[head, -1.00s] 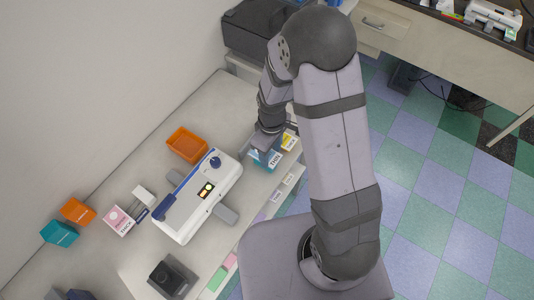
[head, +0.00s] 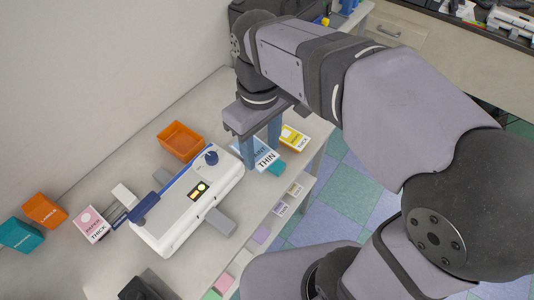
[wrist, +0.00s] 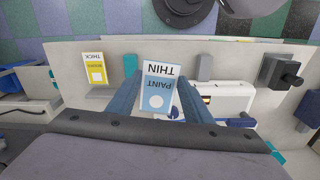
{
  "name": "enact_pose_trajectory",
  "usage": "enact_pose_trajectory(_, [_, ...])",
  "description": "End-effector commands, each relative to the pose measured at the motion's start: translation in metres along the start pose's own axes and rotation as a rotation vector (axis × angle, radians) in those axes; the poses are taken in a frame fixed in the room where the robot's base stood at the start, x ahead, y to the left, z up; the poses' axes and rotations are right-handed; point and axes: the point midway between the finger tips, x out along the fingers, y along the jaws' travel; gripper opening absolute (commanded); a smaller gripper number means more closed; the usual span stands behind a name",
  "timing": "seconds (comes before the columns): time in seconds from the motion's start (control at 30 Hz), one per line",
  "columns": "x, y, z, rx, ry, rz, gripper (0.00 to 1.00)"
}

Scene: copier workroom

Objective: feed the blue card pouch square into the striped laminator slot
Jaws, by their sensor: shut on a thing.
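The white laminator (head: 190,210) is to the left of the pouch in the head view, with a blue dial, a lit panel and a blue strip. It also shows in the wrist view (wrist: 225,98). I cannot make out a striped slot.
A yellow THICK pouch (head: 294,138) lies right of my gripper. A teal block (head: 276,168) is close to the held pouch. A pink THICK pouch (head: 91,224) lies left of the laminator. An orange tray (head: 180,141) and orange (head: 45,210) and teal (head: 20,235) boxes stand behind.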

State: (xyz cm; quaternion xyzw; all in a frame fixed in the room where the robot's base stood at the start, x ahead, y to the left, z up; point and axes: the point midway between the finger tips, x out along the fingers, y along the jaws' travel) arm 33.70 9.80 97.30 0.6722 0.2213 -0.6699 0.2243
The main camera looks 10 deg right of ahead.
Motion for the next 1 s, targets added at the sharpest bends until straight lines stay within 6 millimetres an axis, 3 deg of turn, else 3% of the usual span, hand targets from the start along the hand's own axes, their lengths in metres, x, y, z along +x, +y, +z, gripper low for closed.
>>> enact_pose_trajectory(0.03, [0.014,-0.008,0.001,-0.006,0.005,0.002,0.25])
enact_pose_trajectory(0.6, [0.076,-0.081,0.019,-0.080,0.002,0.002,0.25])
enact_pose_trajectory(1.0, [0.112,-0.117,0.038,-0.134,0.002,0.003,0.25])
